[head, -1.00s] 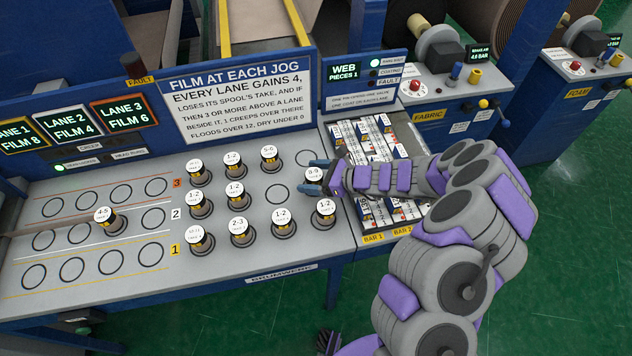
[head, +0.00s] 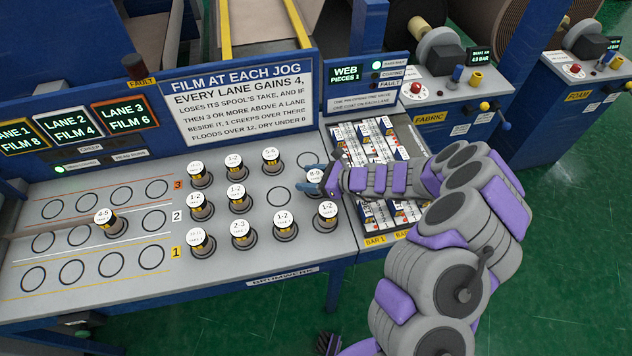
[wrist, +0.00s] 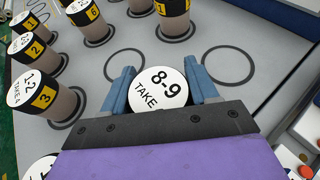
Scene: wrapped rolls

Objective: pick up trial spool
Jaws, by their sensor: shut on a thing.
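My gripper (wrist: 160,92) is shut on a spool with a white top marked "8-9 TAKE" (wrist: 158,88) in the wrist view. The blue fingers lie on either side of the white top. In the head view the same spool (head: 315,174) shows only its top beside my gripper (head: 318,183), at the right end of the spool grid. Its lower part is hidden, so I cannot tell whether it is off the panel. Empty rings show on the panel on both sides of it in the wrist view.
Several other spools stand close by on the panel (head: 335,262), including a "1-2" spool (head: 327,212) just in front and a "5-6" spool (head: 271,158) behind left. A lone "4-5" spool (head: 107,219) stands at left. A tray of packets (head: 418,150) lies right, under my arm.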

